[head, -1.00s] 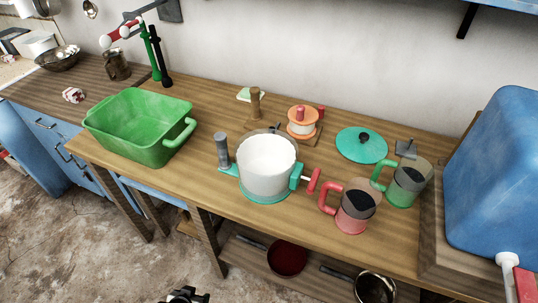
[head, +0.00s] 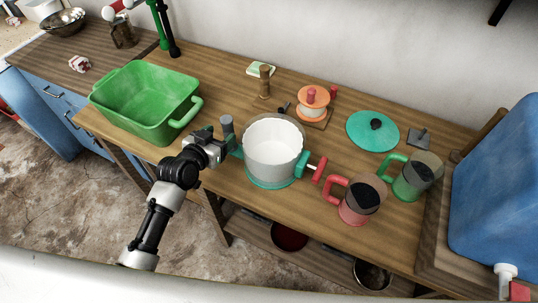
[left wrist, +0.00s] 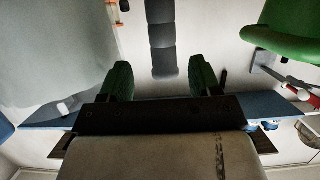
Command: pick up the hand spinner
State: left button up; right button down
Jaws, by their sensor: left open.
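The hand spinner appears to be the white tub (head: 272,139) on a teal base, standing upright on the wooden table. It has a grey ribbed upright handle (head: 227,127) on its left and a red crank grip (head: 319,170) on its right. My left gripper (head: 221,143) is beside the grey handle. In the left wrist view, the open green fingers (left wrist: 162,80) point towards the grey handle (left wrist: 162,40), which appears between them in the picture. Whether they touch it I cannot tell. The pale tub (left wrist: 50,45) fills the left of that view. My right gripper is out of view.
A green basin (head: 150,100) stands left of my left gripper. Red (head: 357,201) and green (head: 414,178) mugs stand to the right, with a teal lid (head: 373,131) behind. An orange-topped device (head: 313,103) and a wooden-handled tool (head: 264,82) stand behind the tub.

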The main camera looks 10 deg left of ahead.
aim_at(224, 129)
pick_arm(q)
jog(key=shift+a+p+x, duration=0.15)
jog(key=shift+p+x, duration=0.05)
jog(key=shift+x, duration=1.2)
jog(key=shift+a+p+x, duration=0.1)
jog(key=shift+p+x, duration=0.1)
jog(key=shift+x, duration=1.15)
jog(key=shift+f, duration=0.1)
grip_shut()
